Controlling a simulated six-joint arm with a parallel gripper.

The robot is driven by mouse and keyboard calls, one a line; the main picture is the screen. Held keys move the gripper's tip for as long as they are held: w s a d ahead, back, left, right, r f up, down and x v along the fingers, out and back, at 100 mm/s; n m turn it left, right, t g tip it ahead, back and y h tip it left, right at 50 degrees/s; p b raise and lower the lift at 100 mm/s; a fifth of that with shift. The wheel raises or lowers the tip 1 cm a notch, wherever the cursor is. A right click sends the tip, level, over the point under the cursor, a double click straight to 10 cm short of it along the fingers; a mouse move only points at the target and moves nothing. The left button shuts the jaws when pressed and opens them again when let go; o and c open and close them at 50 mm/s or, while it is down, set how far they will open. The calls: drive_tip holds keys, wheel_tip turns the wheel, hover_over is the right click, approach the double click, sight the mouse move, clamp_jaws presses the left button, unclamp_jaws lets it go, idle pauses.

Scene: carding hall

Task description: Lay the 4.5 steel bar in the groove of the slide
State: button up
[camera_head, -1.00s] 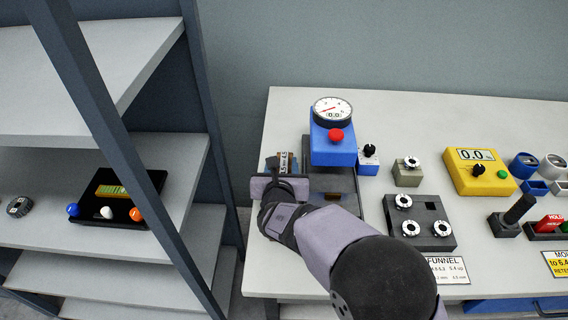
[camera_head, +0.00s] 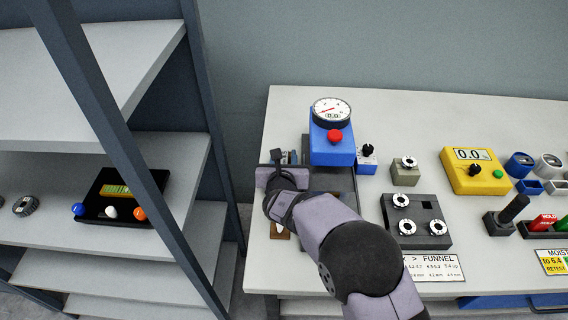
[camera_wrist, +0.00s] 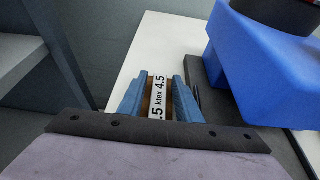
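In the head view my gripper (camera_head: 288,158) is at the left of the blue dial gauge (camera_head: 332,140). The slide (camera_head: 340,183) is the dark grey part in front of the gauge. It is partly hidden by my arm, and its groove cannot be made out.
A brown holder (camera_head: 280,231) with a pale slot stands at the table's left, partly behind my arm. A dark block with white dials (camera_head: 416,222) and a yellow meter (camera_head: 478,170) are to the right. A shelf rack (camera_head: 210,130) stands left of the table.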

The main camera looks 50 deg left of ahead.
clamp_jaws()
drive_tip(key=shift+r, duration=0.1)
wheel_tip(320, 180, up, 10)
idle(0.5)
